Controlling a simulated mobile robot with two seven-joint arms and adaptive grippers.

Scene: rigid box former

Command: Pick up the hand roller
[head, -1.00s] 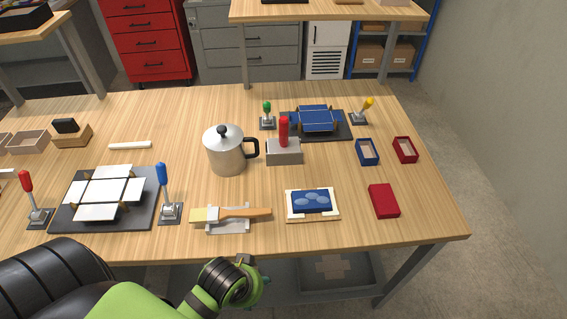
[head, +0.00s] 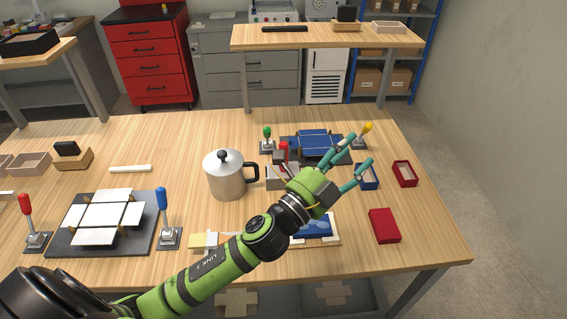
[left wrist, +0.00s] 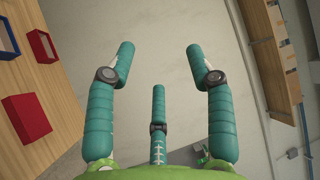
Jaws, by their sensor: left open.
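What looks like the hand roller is a red upright handle (head: 283,149) at a grey block (head: 276,184), right of the metal pot in the head view. My left gripper and wrist hide much of the block. My left gripper (head: 361,152) is open and empty, its fingers reaching right, past the handle, over the blue-box side of the table. In the left wrist view the fingers (left wrist: 160,65) are spread with only floor between them. My right gripper is not in view.
The metal pot (head: 226,176) stands left of the block. A blue open box (head: 369,181), a red open box (head: 404,174) and a red lid-like block (head: 384,225) lie on the right. My forearm covers part of a brush on a rest (head: 212,241). The table's right edge is close.

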